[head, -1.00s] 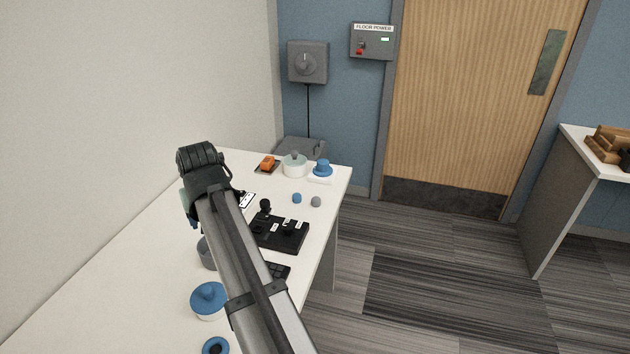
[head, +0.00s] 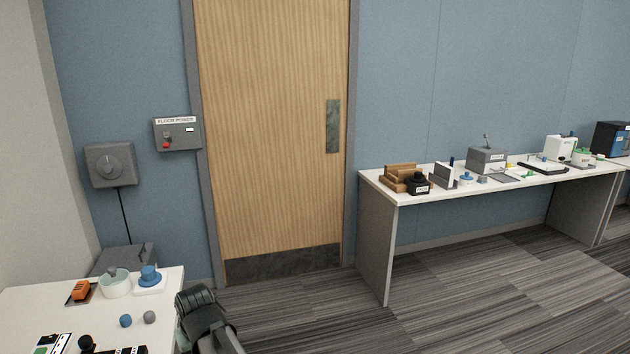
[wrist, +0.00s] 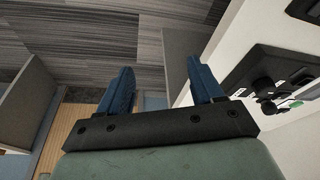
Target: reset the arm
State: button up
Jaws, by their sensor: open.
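My arm shows at the bottom of the head view, with its dark end joint (head: 200,308) in front of the right edge of the near white table (head: 30,305). My gripper (wrist: 160,80) shows in the wrist view. Its two blue fingers are spread apart with nothing between them. Beyond the fingers are the striped carpet and the table's edge. The fingers do not show in the head view.
The near table holds an orange item (head: 81,290), a pale lidded pot (head: 115,283), a blue knobbed piece (head: 150,275) and small balls. A long bench (head: 440,195) with several items stands right. A wooden door (head: 270,130) is behind. Carpet (head: 470,280) between is clear.

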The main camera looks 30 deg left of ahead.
jog(key=w+d+f+m+h, duration=0.15)
jog(key=w+d+f, duration=0.25)
jog(key=w+d, duration=0.4)
jog(key=w+d+f+m, duration=0.2)
jog(key=w+d+f, duration=0.3)
jog(key=d, duration=0.5)
jog(key=w+d+f+m, duration=0.2)
jog(key=w+d+f, duration=0.1)
jog(key=w+d, duration=0.55)
jog(key=d+f+m+h, duration=0.1)
jog(key=d+f+m, duration=0.3)
jog(key=d, duration=1.4)
jog(key=d+f+m+h, duration=0.15)
jog(key=d+f, duration=0.55)
jog(key=d, duration=1)
jog(key=s+d+f+m+g+y, duration=0.1)
jog(key=s+d+f+m, duration=0.15)
jog(key=d, duration=0.65)
jog(key=s+f+g, duration=0.3)
jog(key=s+f, duration=0.7)
jog(key=s, duration=0.5)
jog(key=s+f+g, duration=0.4)
jog(key=s+f, duration=0.6)
jog(key=s, duration=0.4)
jog(key=shift+s+a, duration=0.2)
jog(key=shift+s, duration=0.2)
